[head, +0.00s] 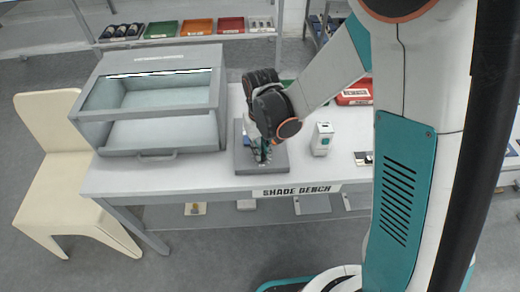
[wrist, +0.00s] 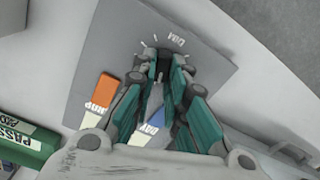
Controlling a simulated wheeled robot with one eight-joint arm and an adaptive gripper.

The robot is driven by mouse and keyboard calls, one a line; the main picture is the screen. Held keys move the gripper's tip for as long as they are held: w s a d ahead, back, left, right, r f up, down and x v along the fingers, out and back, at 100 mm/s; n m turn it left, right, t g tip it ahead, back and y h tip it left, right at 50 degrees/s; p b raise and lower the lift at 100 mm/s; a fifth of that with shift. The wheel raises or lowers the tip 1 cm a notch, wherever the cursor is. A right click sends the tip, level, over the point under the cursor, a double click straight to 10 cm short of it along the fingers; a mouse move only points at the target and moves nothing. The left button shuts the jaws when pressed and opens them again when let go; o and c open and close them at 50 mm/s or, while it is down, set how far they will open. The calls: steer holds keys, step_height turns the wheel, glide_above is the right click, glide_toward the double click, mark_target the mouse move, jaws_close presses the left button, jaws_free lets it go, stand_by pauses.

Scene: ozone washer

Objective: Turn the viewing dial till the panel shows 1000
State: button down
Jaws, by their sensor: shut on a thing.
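The grey panel (wrist: 215,68) lies on the bench and also shows under my gripper in the head view (head: 278,163). The viewing dial (wrist: 158,62) is near one edge of the panel, ringed by short tick marks, with lettering beside it seen upside down. My gripper (wrist: 160,78) has its teal fingers closed around the dial from above; they hide most of it. In the head view my gripper (head: 262,150) reaches down onto the panel. An orange rocker (wrist: 104,87) and a blue rocker (wrist: 156,119) with white labels sit near the fingers. I cannot read any number.
A grey cabinet (head: 95,130) with a glazed sloping front stands left of the panel. A small white device (head: 322,138) stands to the right. A cream chair (head: 45,165) is at the left end of the bench (head: 190,178). Coloured trays (head: 198,27) line the back shelf.

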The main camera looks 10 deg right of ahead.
mark_target(262, 151)
steer(key=m, duration=0.5)
steer(key=shift+d+m+b, duration=0.2)
steer(key=shift+m+b, duration=0.15)
steer(key=shift+m, duration=0.05)
stand_by(0.4)
steer(key=c, duration=1.6)
jaws_free()
step_height(262, 151, up, 12)
